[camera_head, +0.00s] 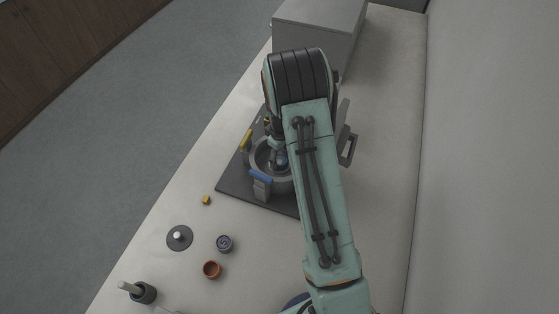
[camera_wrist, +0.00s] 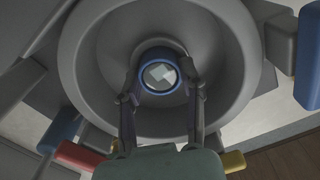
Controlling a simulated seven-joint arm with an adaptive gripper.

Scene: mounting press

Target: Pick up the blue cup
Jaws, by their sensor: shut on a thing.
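The blue cup (camera_wrist: 161,54) shows in the wrist view as a round blue rim with pale grey patches inside. It is in the middle of the grey round bowl of the press (camera_wrist: 85,45). My gripper (camera_wrist: 162,84) has one finger on each side of the cup and is shut on it. Whether the cup rests on the bowl's floor or is lifted cannot be told. In the head view a bit of blue (camera_head: 282,161) shows inside the press ring, mostly hidden by my arm.
The press stands on a dark base plate (camera_head: 231,189), with blue (camera_head: 260,176) and yellow (camera_head: 246,139) clamp parts around its ring. Nearby on the bench are a dark blue-rimmed round piece (camera_head: 224,243), an orange cup (camera_head: 212,269) and a grey disc (camera_head: 180,238). A grey box (camera_head: 330,18) stands behind.

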